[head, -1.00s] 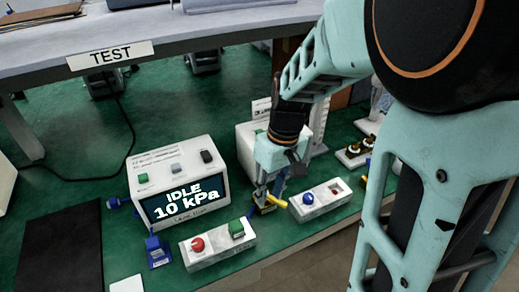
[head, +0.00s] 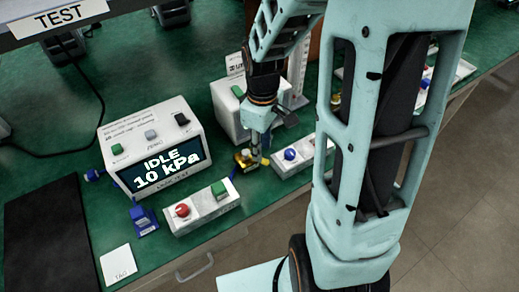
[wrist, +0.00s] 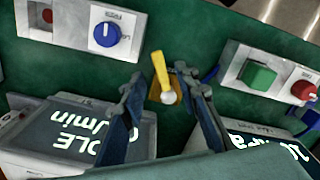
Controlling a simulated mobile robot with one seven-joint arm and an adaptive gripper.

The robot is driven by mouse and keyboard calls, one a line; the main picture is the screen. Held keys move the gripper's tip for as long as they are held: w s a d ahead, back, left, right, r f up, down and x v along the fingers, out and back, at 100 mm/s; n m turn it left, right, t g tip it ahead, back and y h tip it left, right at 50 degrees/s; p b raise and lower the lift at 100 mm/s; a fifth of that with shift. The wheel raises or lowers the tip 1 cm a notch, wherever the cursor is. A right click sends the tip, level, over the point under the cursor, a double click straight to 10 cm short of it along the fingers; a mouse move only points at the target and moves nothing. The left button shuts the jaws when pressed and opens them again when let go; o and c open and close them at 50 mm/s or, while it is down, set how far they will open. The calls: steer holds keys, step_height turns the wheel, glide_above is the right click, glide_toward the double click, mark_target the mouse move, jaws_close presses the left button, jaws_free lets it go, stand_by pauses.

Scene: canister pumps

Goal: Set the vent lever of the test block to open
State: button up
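The test block is a small brass-coloured block (head: 246,161) on the green bench, between the two white button boxes. Its yellow vent lever (wrist: 160,68) shows in the wrist view, sticking up and slightly left in the picture from a pale round pivot. In the head view the lever is partly hidden by my gripper (head: 255,152), which points down at the block. In the wrist view my gripper (wrist: 159,85) is open, with one dark blue finger on each side of the lever's base. I see gaps between both fingers and the lever. Any open or closed marking is unreadable.
A display box (head: 155,148) reading "IDLE 10 kPa" stands left of the block. A box with red and green buttons (head: 201,208) is in front left. A box with a blue knob (head: 292,155) is close right. A blue fitting (head: 143,220) stands left.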

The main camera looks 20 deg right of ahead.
steer(key=shift+f, duration=1.85)
jaws_close()
